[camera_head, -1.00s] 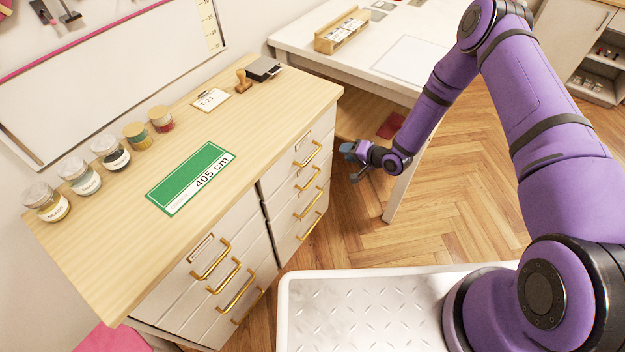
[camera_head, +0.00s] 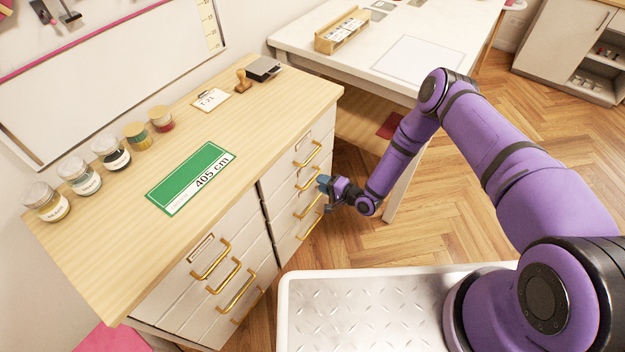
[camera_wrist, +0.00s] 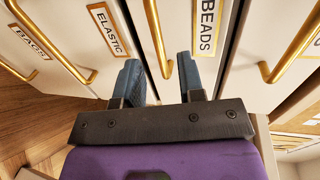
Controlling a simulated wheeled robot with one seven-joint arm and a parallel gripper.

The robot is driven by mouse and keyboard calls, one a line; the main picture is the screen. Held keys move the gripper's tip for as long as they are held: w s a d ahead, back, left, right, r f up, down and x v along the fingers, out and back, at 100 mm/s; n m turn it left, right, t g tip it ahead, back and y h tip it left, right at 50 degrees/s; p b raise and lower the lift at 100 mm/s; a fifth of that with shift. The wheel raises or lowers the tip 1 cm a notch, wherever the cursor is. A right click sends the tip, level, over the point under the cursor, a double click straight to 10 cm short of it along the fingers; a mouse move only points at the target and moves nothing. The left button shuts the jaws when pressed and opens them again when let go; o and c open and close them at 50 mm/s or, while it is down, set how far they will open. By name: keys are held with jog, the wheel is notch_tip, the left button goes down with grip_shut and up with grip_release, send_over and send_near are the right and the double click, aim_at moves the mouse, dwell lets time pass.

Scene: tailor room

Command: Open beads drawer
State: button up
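The beads drawer (camera_wrist: 222,25) is in the wrist view, marked by an upright white BEADS label (camera_wrist: 207,25) in a gold frame. Its gold handle (camera_wrist: 155,35) runs to the left of the label. My gripper (camera_wrist: 160,70) is open, with one blue-grey finger on each side of the handle's near end. Whether either finger touches the handle cannot be told. In the head view, my gripper (camera_head: 324,184) is at the front of the right drawer column, partly hiding its handles. The drawers there look shut.
The ELASTIC drawer handle (camera_wrist: 50,40) is to the left, and another gold handle (camera_wrist: 292,45) is to the right. A wooden cabinet top (camera_head: 110,240) holds jars and a green card. A white table (camera_head: 400,60) stands behind. Floor (camera_head: 450,220) is clear right of the gripper.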

aim_at(312, 179)
jog(key=shift+x, duration=2.45)
grip_shut()
